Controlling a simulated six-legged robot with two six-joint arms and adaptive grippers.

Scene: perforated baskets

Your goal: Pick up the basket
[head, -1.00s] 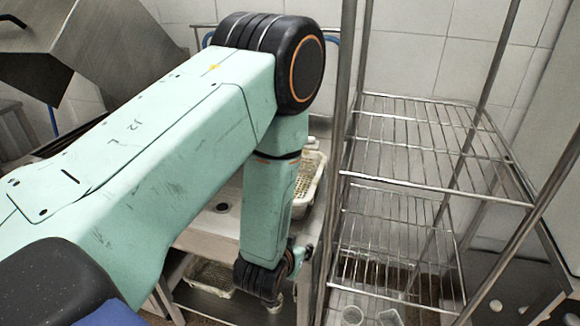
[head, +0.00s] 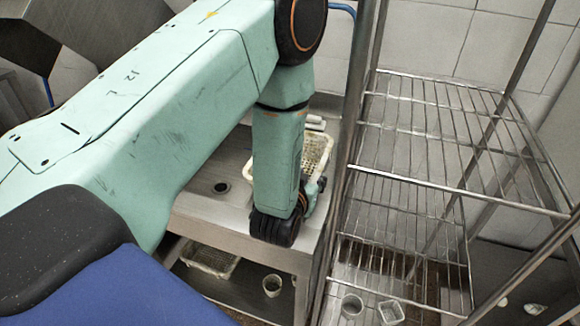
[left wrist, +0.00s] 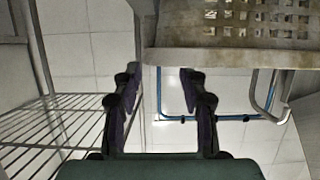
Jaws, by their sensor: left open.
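A pale perforated basket (head: 318,150) stands on the steel counter, partly hidden behind my left arm in the head view. Its worn rim and holed wall (left wrist: 232,58) fill the top right of the left wrist view. My left gripper (head: 313,192) is near the basket's near end in the head view, mostly hidden by my wrist. In the left wrist view its two dark fingers (left wrist: 158,80) are apart with nothing between them, and the basket lies beyond the fingertips, up and to the right. My right gripper is not in view.
A wire shelf rack (head: 440,130) stands close on the right, its post beside my left wrist. Small containers (head: 352,305) sit low in it. Another basket (head: 212,260) and a cup (head: 272,285) are under the counter. The counter (head: 215,205) left of my wrist is clear around a drain hole.

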